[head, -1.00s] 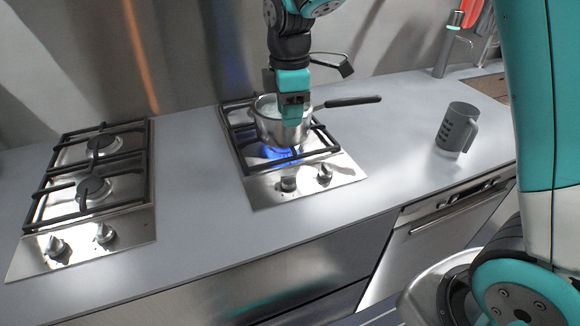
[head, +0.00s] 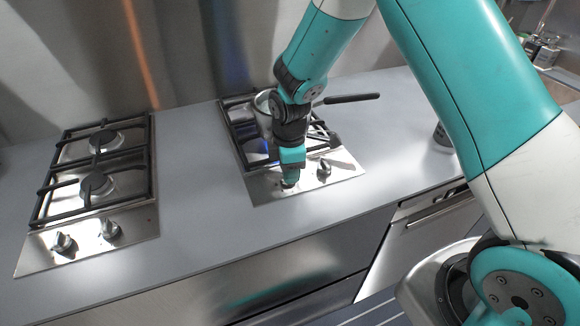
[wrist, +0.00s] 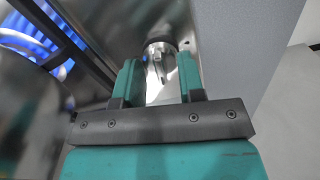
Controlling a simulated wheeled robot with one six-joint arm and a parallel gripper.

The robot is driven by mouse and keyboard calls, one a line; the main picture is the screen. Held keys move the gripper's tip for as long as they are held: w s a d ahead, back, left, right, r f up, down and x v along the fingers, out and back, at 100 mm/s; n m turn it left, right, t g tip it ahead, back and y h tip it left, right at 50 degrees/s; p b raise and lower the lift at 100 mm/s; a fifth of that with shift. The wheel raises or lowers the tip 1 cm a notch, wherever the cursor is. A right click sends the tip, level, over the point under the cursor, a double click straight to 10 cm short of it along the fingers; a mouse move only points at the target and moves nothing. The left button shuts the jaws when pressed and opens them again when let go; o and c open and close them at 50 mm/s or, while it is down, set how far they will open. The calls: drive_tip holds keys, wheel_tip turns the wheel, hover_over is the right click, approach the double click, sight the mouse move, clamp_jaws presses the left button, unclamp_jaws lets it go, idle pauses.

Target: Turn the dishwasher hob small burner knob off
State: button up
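The right-hand hob (head: 262,192), beside the dishwasher (head: 432,222), has two metal knobs at its front. My gripper (head: 290,182) points down at the left knob of this hob and mostly hides it in the head view. In the wrist view that knob (wrist: 160,52) shows just beyond and between the two teal fingertips of my gripper (wrist: 160,80). The fingers are apart, with a gap around the knob; I cannot tell if either touches it. The right knob (head: 324,168) is uncovered. A blue flame (wrist: 30,42) burns at the upper left of the wrist view.
A pot (head: 263,102) with a dark handle (head: 350,98) stands on the hob behind my arm, partly hidden. Another hob (head: 90,235) with two knobs is at the left. A grey mug (head: 441,138) is mostly hidden behind my arm. Bare counter lies between the hobs.

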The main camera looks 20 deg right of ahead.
clamp_jaws()
drive_tip(key=shift+m, duration=0.4)
drive_tip(key=m, duration=0.3)
drive_tip(key=shift+m, duration=0.3)
drive_tip(key=m, duration=0.3)
drive_tip(key=shift+s+m+b, duration=0.1)
drive_tip(key=shift+m+b, duration=0.2)
drive_tip(key=m, duration=0.4)
drive_tip(key=shift+a+m, duration=0.1)
drive_tip(key=shift+m, duration=1.8)
